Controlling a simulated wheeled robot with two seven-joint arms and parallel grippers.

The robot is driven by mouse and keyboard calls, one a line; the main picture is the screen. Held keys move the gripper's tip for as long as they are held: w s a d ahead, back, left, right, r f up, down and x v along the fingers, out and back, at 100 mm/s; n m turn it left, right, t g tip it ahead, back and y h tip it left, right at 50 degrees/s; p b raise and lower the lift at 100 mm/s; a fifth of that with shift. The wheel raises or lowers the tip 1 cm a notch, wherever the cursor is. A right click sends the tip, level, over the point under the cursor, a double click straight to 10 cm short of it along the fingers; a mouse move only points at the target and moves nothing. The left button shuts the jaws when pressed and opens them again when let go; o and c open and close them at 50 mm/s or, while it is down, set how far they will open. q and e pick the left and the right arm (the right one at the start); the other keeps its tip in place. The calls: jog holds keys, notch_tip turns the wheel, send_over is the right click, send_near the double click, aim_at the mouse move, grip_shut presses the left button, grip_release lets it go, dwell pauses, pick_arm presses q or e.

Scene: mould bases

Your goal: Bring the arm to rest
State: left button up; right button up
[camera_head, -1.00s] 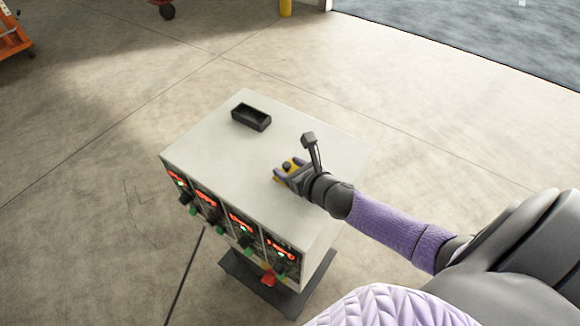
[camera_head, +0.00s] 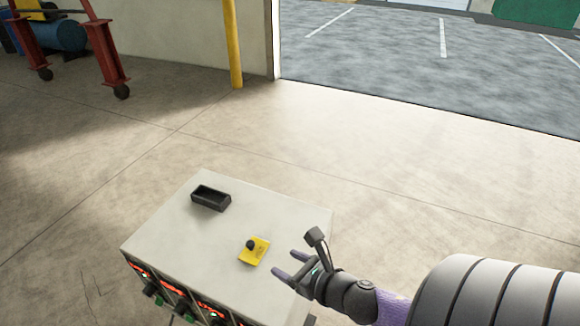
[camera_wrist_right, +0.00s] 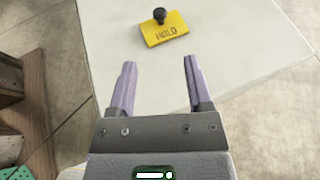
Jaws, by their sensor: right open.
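My right gripper (camera_head: 284,266) is open and empty, over the right part of the cabinet top in the head view. Its two purple fingers point toward a yellow tag with a black knob (camera_head: 254,251), which lies flat on the cabinet top just left of the fingertips, apart from them. In the right wrist view the tag (camera_wrist_right: 166,30) reads "HOLD" and sits beyond the spread fingers (camera_wrist_right: 159,66). My left gripper is out of view.
The white cabinet (camera_head: 165,235) has lit red displays and knobs on its front. A black open tray (camera_head: 211,198) lies on its top, at the back left. A yellow post (camera_head: 232,45) and a red wheeled frame (camera_head: 107,50) stand farther back.

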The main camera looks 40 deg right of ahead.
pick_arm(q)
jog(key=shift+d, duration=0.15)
